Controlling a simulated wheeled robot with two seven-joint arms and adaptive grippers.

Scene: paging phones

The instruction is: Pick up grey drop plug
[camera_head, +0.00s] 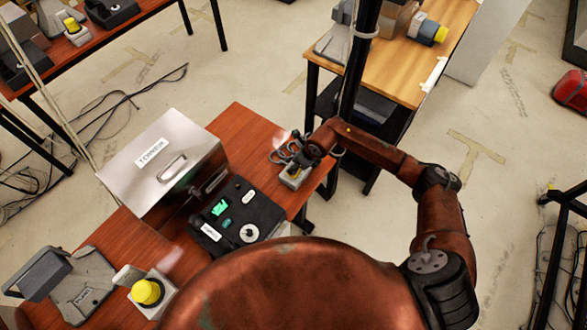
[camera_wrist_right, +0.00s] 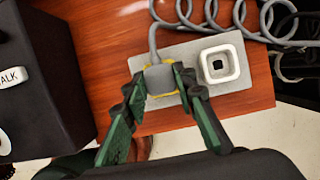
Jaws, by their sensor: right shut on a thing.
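The grey drop plug (camera_wrist_right: 158,79), with yellow edging and a grey cord, is over the left part of a pale grey plate (camera_wrist_right: 240,96) in the right wrist view. My right gripper (camera_wrist_right: 162,84) is shut on the plug, one finger on each side. I cannot tell whether the plug still sits in the plate or is just above it. A white square socket (camera_wrist_right: 219,64) with a dark hole is beside it on the plate. In the head view my right gripper (camera_head: 307,161) reaches down to this plate at the table's right edge. My left gripper is not in view.
The coiled grey cord (camera_wrist_right: 263,25) runs behind the plate. A black phone box (camera_head: 240,212) with a dial stands close to its left on the wooden table (camera_head: 245,122). A metal case (camera_head: 165,168) is behind that. A yellow-knobbed block (camera_head: 148,291) is at the lower left.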

